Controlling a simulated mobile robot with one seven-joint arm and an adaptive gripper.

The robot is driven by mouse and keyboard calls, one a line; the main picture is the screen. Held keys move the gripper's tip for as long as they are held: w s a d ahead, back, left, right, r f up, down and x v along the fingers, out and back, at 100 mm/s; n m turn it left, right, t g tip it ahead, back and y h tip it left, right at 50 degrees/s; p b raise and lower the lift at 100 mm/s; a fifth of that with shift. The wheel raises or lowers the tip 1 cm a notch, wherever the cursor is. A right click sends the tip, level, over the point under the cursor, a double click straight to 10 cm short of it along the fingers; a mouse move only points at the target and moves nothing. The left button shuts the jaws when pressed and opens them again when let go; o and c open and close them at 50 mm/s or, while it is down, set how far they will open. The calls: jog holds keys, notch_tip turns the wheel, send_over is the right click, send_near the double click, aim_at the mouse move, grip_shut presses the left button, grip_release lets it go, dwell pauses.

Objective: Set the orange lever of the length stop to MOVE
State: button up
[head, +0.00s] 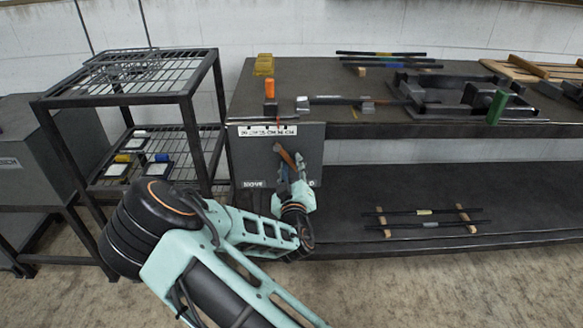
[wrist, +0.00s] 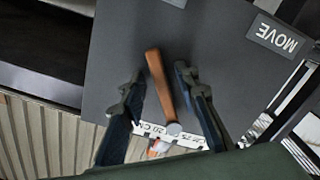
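The orange lever (head: 284,155) sits on the grey front panel (head: 250,155) of the length stop, tilted, with its lower part hidden by my gripper in the head view. In the wrist view the lever (wrist: 160,82) runs between my two fingers with a gap on each side. My gripper (wrist: 157,80) is open and close to the panel; it also shows in the head view (head: 290,172). The MOVE label (wrist: 275,38) is upside down at the top right of the wrist view and at the panel's lower left in the head view (head: 253,184). The lower-right label is mostly hidden.
A ruler strip (head: 267,130) runs along the panel's top, with an orange post (head: 270,88) above it. The bench top (head: 330,75) carries rods and a dark fixture (head: 455,95). A wire rack (head: 130,75) stands left. The lower shelf (head: 350,180) holds rods on wooden strips.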

aim_at(263, 159)
jog(key=shift+w, duration=0.1)
grip_shut()
jog(key=shift+a+f, duration=0.1)
dwell(0.5)
jog(key=a+m+b, duration=0.1)
jog(key=m+b, duration=0.1)
jog(key=a+f+m+b, duration=0.1)
jog(key=m+b, duration=0.1)
jog(key=a+m+b, duration=0.1)
jog(key=m, duration=0.1)
jog(key=shift+a+f+m+b, duration=0.25)
jog(key=shift+a+m+b, duration=0.15)
jog(key=a+m+b, duration=0.2)
jog(key=m, duration=0.1)
jog(key=shift+r+m+b, duration=0.25)
jog(key=shift+m+b, duration=0.05)
jog(key=shift+b, duration=0.05)
jog(key=shift+a+r+m+b, duration=0.15)
jog(key=shift+a+r+m, duration=0.15)
jog(key=shift+a+m, duration=0.45)
jog(key=shift+a+r+m+b, duration=0.15)
jog(key=shift+a+r+m, duration=0.2)
jog(key=shift+m, duration=0.7)
jog(key=shift+a, duration=0.1)
